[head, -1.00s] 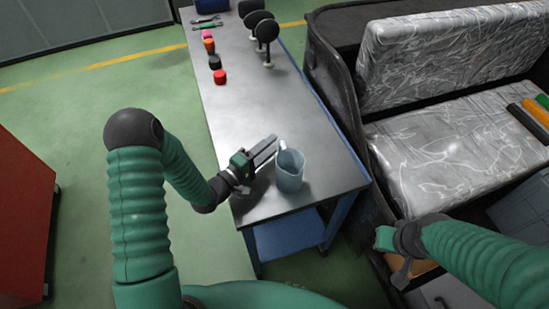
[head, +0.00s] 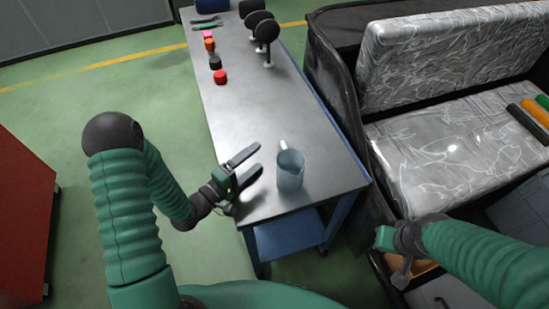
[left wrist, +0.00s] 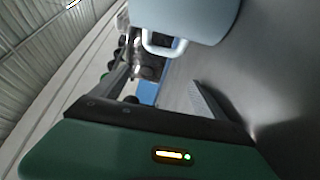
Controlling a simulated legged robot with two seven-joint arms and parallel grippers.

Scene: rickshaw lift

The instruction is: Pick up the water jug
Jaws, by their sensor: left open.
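The light blue-grey water jug (head: 290,172) stands upright near the close end of the metal workbench (head: 250,125). Its handle faces up and left in the head view. My left gripper (head: 252,163) is open and empty, just left of the jug and apart from it. In the left wrist view the jug (left wrist: 185,15) fills the top, with its pale handle (left wrist: 163,45) beyond the open fingers (left wrist: 165,90). My right gripper (head: 393,262) is at the lower right, away from the jug; its fingers are too unclear to judge.
A red cap (head: 220,77), other small coloured pieces and black round-headed items (head: 267,35) stand at the bench's far end. A rickshaw seat wrapped in clear plastic (head: 460,150) is right of the bench. The bench middle is clear.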

